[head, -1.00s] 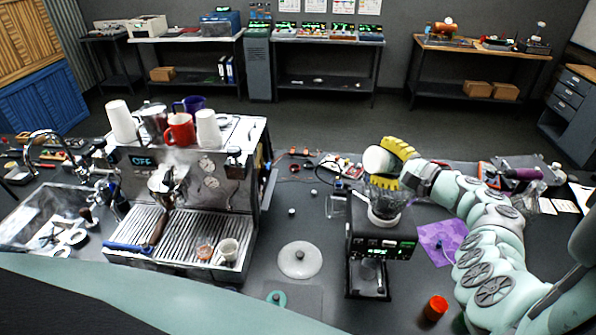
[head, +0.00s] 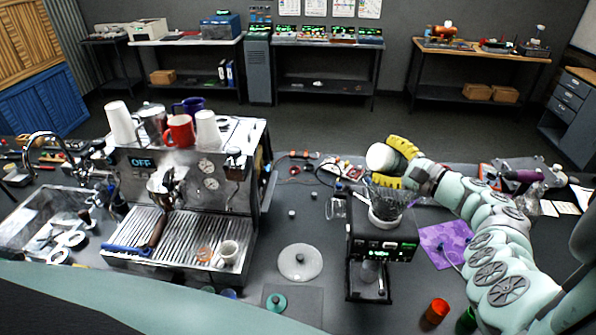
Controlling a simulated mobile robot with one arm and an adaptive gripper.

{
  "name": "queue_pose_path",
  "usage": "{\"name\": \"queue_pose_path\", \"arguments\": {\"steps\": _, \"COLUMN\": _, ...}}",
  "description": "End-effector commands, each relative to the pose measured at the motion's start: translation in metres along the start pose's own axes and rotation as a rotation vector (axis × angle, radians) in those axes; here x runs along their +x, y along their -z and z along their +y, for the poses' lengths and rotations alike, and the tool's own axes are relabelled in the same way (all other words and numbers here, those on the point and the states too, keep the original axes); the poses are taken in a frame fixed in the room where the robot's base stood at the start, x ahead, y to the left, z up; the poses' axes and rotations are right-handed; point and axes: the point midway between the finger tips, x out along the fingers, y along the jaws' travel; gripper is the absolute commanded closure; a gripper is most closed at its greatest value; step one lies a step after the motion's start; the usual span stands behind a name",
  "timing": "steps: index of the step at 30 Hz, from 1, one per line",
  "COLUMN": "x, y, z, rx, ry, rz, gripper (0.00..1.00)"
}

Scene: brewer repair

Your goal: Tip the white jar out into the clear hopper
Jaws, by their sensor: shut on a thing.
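My gripper (head: 402,164) has yellow fingers and is shut on the white jar (head: 381,158). The jar lies tilted on its side, its end facing left, just above the clear hopper (head: 388,198). The hopper sits on top of the black grinder (head: 380,240), which has a lit green display. Whether anything is coming out of the jar is too small to tell. The jar's far side is hidden by the fingers.
A steel espresso machine (head: 186,212) with cups on top stands to the left. A clear round lid (head: 299,262) lies on the counter between. A purple cloth (head: 447,243) and an orange-capped container (head: 437,309) are right of the grinder.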

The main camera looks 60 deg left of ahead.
Motion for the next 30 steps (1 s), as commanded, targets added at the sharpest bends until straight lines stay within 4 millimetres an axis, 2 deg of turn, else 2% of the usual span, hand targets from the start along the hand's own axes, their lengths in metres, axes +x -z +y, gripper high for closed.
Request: {"name": "queue_pose_path", "arguments": {"steps": 30, "x": -0.0033, "y": 0.0043, "z": -0.0055, "rx": 0.125, "ry": 0.053, "rz": -0.027, "gripper": 0.83}}
